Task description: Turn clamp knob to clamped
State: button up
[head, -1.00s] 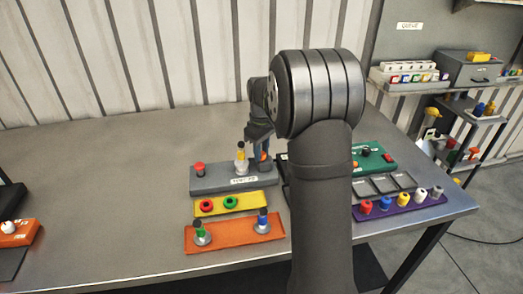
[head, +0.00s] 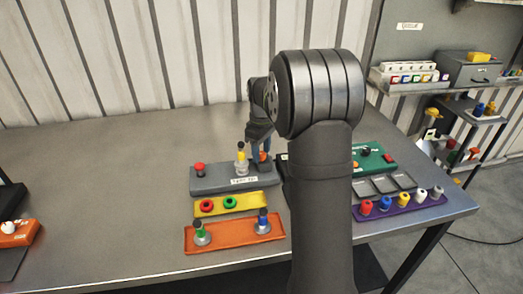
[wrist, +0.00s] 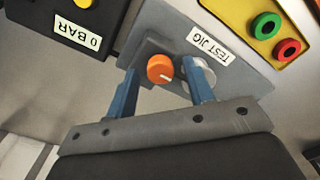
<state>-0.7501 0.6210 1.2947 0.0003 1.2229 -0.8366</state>
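The pointer faces the lower right of that picture. My gripper (wrist: 160,82) is open, with its blue fingers on either side of the knob and gaps visible to both. In the head view my gripper (head: 261,148) is above the right end of the jig (head: 212,184) and partly hides the knob. No clamped label is readable.
A red button (head: 199,169) is on the jig's left end. A yellow tray (head: 258,207) with red and green rings and an orange tray (head: 217,241) lie in front. A green box (head: 376,160) and purple rack (head: 420,207) are right. The table's left-middle is clear.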

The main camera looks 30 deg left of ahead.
aim_at(261, 153)
notch_tip(261, 153, up, 17)
jog(key=shift+r, duration=0.2)
dwell(0.4)
dwell(0.4)
notch_tip(261, 153, down, 18)
jog(key=shift+r, duration=0.2)
dwell(0.5)
